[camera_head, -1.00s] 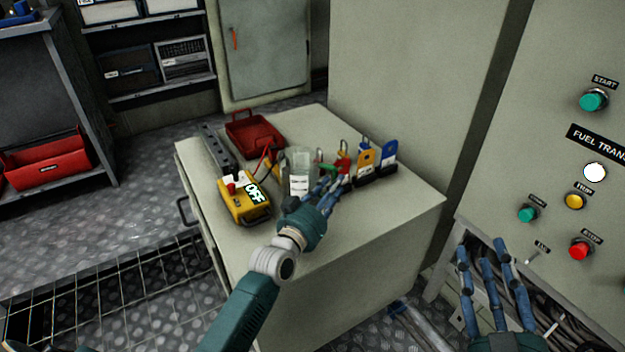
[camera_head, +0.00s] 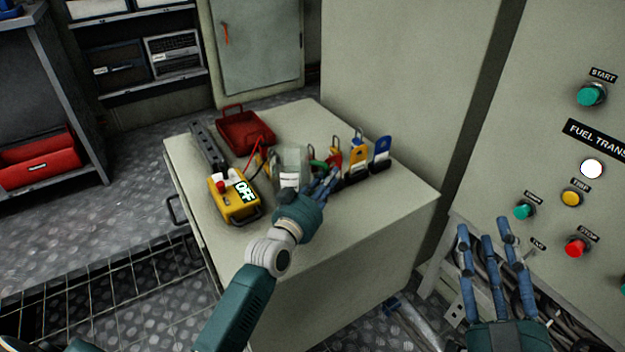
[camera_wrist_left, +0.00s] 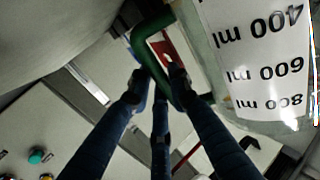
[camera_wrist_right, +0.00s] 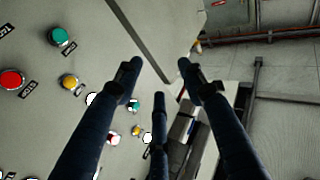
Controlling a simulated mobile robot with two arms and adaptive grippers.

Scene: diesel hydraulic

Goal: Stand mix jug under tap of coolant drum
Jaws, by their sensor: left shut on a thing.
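The mix jug (camera_head: 291,165) is a clear jug with a white scale label, standing or held upright at the top of the grey cabinet. In the left wrist view its label (camera_wrist_left: 262,62) reads 400, 600 and 800 ml, and its green handle (camera_wrist_left: 152,45) lies between my fingertips. My left gripper (camera_head: 318,185) is shut on the jug's handle. Whether the jug's base touches the cabinet top is hidden. My right gripper (camera_head: 490,235) is open and empty, in front of the control panel. No coolant drum or tap can be made out.
On the cabinet top (camera_head: 350,215) stand a yellow meter (camera_head: 234,198), a red tray (camera_head: 245,133), a dark grey bar (camera_head: 208,145) and several padlocks with tags (camera_head: 357,160). The control panel (camera_head: 545,130) with buttons rises at right. Floor at left is clear.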

